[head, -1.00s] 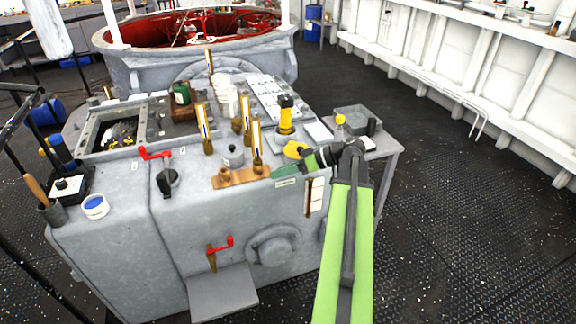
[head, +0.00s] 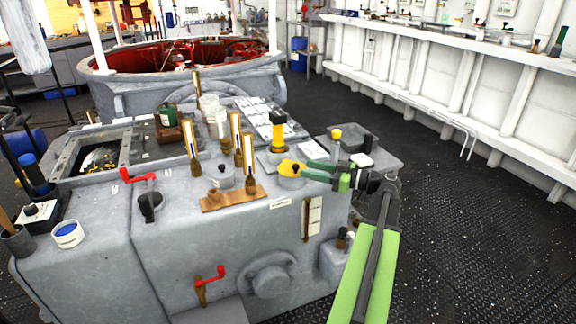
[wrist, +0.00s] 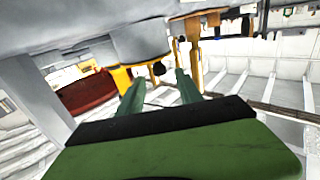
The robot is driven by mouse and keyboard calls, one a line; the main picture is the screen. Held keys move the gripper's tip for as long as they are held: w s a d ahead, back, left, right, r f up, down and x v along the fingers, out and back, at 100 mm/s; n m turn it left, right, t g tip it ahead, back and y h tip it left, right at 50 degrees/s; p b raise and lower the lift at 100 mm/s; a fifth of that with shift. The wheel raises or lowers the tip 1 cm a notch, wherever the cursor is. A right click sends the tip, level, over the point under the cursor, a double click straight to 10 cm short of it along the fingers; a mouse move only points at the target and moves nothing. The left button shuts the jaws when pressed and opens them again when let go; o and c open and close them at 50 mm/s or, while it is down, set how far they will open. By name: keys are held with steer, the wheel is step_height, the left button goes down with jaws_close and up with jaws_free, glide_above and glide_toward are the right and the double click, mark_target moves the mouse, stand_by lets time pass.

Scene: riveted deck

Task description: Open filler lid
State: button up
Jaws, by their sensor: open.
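The filler lid (head: 288,168) is a round yellow cap with a small dark knob, lying on a short grey filler neck (head: 291,183) near the right front corner of the grey machine top. It looks shut. My gripper (head: 307,170) is open, with its green fingers pointing left at the lid's right side. In the wrist view, which looks upside down, the yellow lid (wrist: 121,77) and its dark knob (wrist: 159,69) show just beyond the tips of my gripper (wrist: 157,80). The knob appears between the fingers; I cannot tell whether they touch it.
A yellow-and-black upright fitting (head: 278,133) stands close behind the lid. The dark deck (head: 470,250) at right is clear.

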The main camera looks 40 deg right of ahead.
mark_target(287, 171)
steer(key=x, duration=0.8)
steer(key=shift+w+a, duration=0.15)
steer(key=shift+w, duration=0.15)
jaws_close()
stand_by(0.9)
